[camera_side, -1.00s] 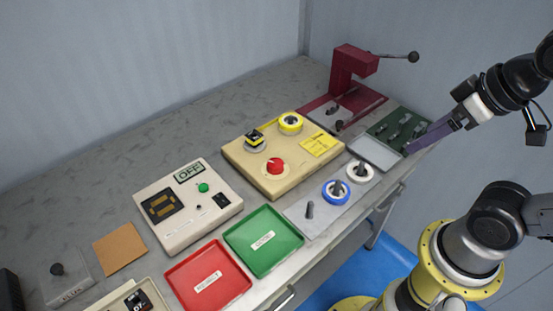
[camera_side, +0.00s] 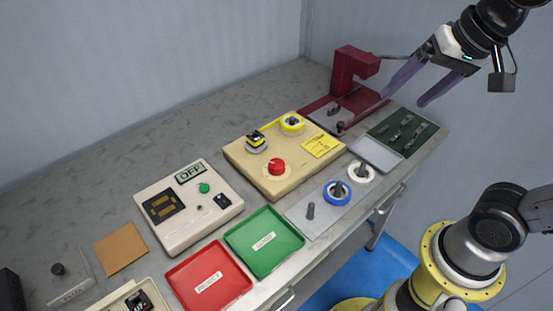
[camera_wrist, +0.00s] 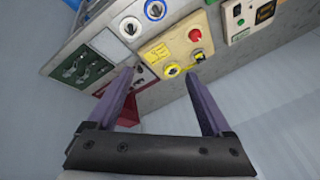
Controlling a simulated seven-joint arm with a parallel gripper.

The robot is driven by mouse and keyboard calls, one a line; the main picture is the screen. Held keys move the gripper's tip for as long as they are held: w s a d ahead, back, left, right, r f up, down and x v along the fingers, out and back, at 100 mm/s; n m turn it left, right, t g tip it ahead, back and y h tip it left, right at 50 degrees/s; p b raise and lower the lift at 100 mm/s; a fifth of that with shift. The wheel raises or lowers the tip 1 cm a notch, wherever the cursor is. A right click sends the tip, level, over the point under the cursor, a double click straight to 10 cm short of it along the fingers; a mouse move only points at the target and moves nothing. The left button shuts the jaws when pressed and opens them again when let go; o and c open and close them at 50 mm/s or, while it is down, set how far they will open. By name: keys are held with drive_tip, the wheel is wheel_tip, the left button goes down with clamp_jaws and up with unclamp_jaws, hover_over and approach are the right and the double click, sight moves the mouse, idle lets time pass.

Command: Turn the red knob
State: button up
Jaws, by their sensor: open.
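The red knob (camera_side: 277,167) sits on top of the beige box (camera_side: 240,157), beside a yellow-and-black part (camera_side: 256,141) and a yellow ring-shaped part (camera_side: 292,124). In the wrist view the red knob (camera_wrist: 195,35) shows beyond my fingers, near the top. My gripper (camera_side: 402,101) is open and empty, held high at the right, above the red press and the green tray. Its two purple fingers are spread wide apart and touch nothing. In the wrist view my gripper (camera_wrist: 166,75) is also open, well away from the knob.
A red press (camera_side: 350,72) with a lever stands at the back right. A dark green tray (camera_side: 425,140) of small tools lies near it. Blue (camera_side: 337,193) and white (camera_side: 361,172) spools stand on a grey plate. Red (camera_side: 208,278) and green (camera_side: 264,240) trays and an "OFF" panel (camera_side: 175,222) lie left.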

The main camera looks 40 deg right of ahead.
drive_tip(key=w+a+r+m+g, duration=0.1)
drive_tip(key=w+a+m, duration=0.15)
drive_tip(key=w, duration=0.65)
drive_tip(key=m+g, duration=0.2)
drive_tip(key=g, duration=0.2)
hover_over(276, 164)
wheel_tip(276, 164, down, 14)
drive_tip(key=r, duration=0.1)
wheel_tip(276, 164, down, 14)
drive_tip(key=shift+d, duration=0.1)
clamp_jaws()
